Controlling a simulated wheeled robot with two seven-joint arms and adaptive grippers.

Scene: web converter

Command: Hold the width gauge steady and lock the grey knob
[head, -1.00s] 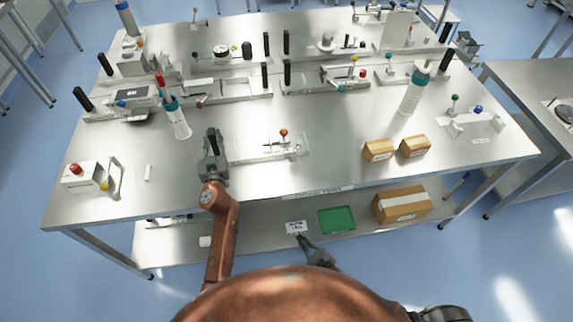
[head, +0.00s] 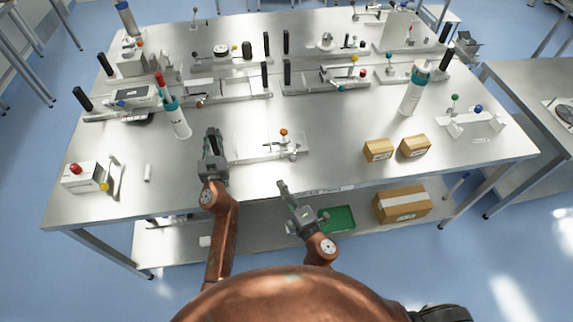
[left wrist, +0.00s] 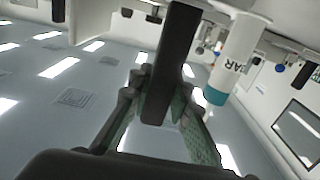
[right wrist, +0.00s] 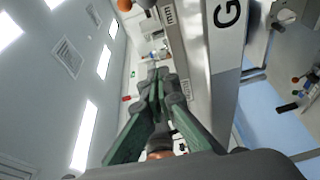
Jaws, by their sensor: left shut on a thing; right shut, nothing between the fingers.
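The width gauge (head: 262,152) is a pale rail on a clear plate near the front middle of the table. An orange ball knob (head: 284,132) stands up near its right end, with small grey parts (head: 292,147) below it. I cannot clearly tell which of these is the grey knob. My left gripper (head: 211,137) is shut at the gauge's left end on a black upright handle, which shows between the fingers in the left wrist view (left wrist: 172,62). My right gripper (head: 283,187) is shut and empty at the table's front edge, in front of the gauge and apart from it.
A white bottle with a teal cap (head: 179,123) stands behind my left gripper. Two cardboard boxes (head: 378,151) sit to the right of the gauge. A white box with a red button (head: 82,179) is at the left. A green tray (head: 340,217) lies on the lower shelf.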

